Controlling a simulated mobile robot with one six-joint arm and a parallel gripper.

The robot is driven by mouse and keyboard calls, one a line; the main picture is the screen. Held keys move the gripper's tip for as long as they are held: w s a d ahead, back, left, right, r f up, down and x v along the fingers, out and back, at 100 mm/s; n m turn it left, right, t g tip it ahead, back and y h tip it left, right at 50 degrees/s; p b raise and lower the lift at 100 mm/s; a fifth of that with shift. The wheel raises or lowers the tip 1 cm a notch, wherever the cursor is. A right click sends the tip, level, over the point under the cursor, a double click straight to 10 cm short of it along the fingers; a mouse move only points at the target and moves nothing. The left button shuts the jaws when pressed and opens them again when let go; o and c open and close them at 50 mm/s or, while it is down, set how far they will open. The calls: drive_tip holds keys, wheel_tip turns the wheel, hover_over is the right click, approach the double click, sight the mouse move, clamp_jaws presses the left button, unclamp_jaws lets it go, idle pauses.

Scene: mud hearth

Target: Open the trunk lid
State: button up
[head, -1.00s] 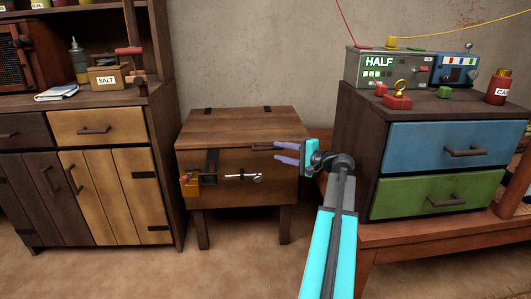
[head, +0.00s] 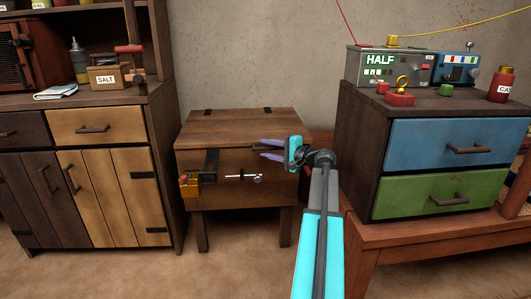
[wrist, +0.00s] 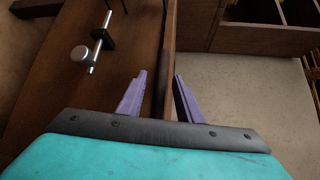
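The wooden trunk (head: 235,190) stands on short legs, and its lid (head: 240,127) is down. A dark hasp strap (head: 211,162) hangs on its front with a brass padlock-like block (head: 190,185) beside its lower end. A metal sliding bolt (head: 240,177) with a round knob lies across the front; the knob (wrist: 82,55) also shows in the wrist view. My gripper (head: 258,148) is open and empty at the front right, near the lid's front edge. In the wrist view, the lid edge (wrist: 168,60) appears between the fingers (wrist: 157,84); contact cannot be told.
A cabinet (head: 110,190) stands close on the left. On the right, a dark drawer unit (head: 360,150) with blue and green drawers sits on a low wooden bench (head: 400,238). The wall is behind the trunk; the floor in front is clear.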

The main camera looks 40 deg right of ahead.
drive_tip(key=shift+w, duration=0.35)
clamp_jaws()
drive_tip(key=shift+a, duration=0.2)
drive_tip(key=shift+r, duration=0.1)
